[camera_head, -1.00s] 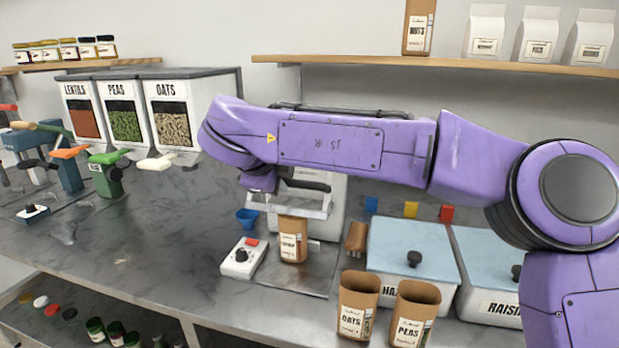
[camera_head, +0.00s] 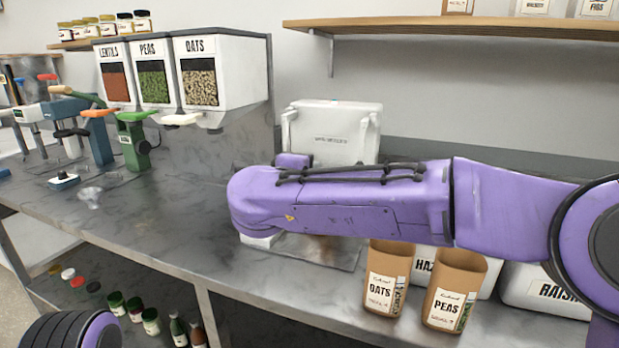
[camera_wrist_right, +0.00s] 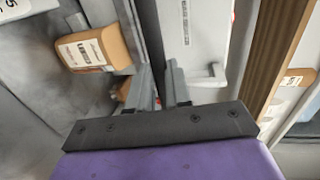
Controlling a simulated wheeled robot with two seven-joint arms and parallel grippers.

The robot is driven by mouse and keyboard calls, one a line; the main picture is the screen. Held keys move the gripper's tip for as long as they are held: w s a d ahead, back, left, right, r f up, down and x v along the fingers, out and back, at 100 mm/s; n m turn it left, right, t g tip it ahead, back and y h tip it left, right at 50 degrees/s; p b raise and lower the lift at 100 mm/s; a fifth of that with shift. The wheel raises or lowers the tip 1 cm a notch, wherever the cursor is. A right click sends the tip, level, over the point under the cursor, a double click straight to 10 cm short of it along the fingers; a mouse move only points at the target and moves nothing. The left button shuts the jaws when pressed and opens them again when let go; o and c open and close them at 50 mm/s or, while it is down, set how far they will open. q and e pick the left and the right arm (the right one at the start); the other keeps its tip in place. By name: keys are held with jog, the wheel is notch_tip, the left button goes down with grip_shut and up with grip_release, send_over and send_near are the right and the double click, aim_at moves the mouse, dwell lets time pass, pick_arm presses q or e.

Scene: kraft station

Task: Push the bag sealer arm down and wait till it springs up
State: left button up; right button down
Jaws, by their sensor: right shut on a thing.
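The bag sealer (camera_head: 333,130) is a white machine behind my right arm in the head view. Its front and lowered part are hidden by that arm. In the right wrist view its white body (camera_wrist_right: 195,35) is at top centre, and a grey bar, the sealer arm (camera_wrist_right: 148,35), runs down to my fingers. My right gripper (camera_wrist_right: 163,88) is shut on this bar, though the exact contact is hard to make out. A brown labelled bag (camera_wrist_right: 92,48) is beside the bar on the left. My left gripper is out of view.
Open brown bags of oats (camera_head: 384,280) and peas (camera_head: 455,288) stand at the counter's front, right of the sealer. Food dispensers (camera_head: 215,70) stand at the back left. A shelf (camera_head: 450,28) runs above. The counter (camera_head: 180,215) left of my arm is mostly clear.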

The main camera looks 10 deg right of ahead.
jog(key=shift+d+f, duration=0.1)
jog(key=shift+f, duration=0.1)
jog(key=c, duration=1.3)
grip_release()
jog(key=shift+o, duration=1.2)
jog(key=shift+d, duration=0.25)
jog(key=b+v, duration=0.1)
jog(key=v, duration=0.9)
jog(key=shift+s+a, duration=0.15)
jog(key=shift+s, duration=0.1)
